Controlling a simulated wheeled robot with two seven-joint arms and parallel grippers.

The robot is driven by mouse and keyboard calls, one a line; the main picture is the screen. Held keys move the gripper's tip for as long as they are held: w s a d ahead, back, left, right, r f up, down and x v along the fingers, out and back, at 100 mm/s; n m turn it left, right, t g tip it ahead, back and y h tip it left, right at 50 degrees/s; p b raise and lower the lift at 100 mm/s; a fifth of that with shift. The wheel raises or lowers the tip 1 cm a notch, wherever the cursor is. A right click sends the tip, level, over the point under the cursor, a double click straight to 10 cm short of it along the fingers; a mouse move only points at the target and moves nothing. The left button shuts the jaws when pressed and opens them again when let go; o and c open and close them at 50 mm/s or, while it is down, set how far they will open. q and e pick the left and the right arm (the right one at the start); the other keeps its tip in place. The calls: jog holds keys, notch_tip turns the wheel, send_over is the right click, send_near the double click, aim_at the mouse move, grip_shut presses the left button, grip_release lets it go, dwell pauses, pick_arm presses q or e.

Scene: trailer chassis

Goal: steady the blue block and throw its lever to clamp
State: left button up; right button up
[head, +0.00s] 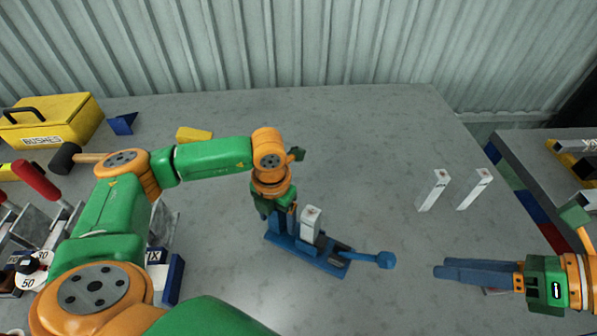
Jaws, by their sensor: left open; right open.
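The blue block (304,254) is a long low blue base on the grey table, set at a slant. A white upright piece (311,222) stands on it. Its blue lever (366,257) sticks out to the right, low, and ends in a knob. My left gripper (283,226) points down at the block's left end, left of the white piece; its fingers partly merge with the block, so contact cannot be told. My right gripper (450,268) is open and empty, its blue fingers pointing left, right of the lever's knob and apart from it.
Two white uprights (434,190) stand at the right. A yellow box (52,122), a mallet (66,159), a yellow piece (194,134) and a blue wedge (122,124) lie at the left and back. A corrugated wall closes the back. The table's back middle is clear.

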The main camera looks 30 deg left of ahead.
pick_arm(q)
jog(key=shift+d+f, duration=0.1)
jog(key=shift+f, duration=0.1)
grip_shut()
dwell(1.2)
pick_arm(e)
grip_shut()
jog(key=w+r+m+h, duration=0.1)
jog(key=m+h, duration=0.1)
jog(key=w+d+r+m+g+h, duration=0.1)
jog(key=m+h, duration=0.1)
jog(key=w+d+r+m+h, duration=0.1)
jog(key=r+m+h, duration=0.1)
jog(key=shift+w+r, duration=0.1)
jog(key=shift+w, duration=0.15)
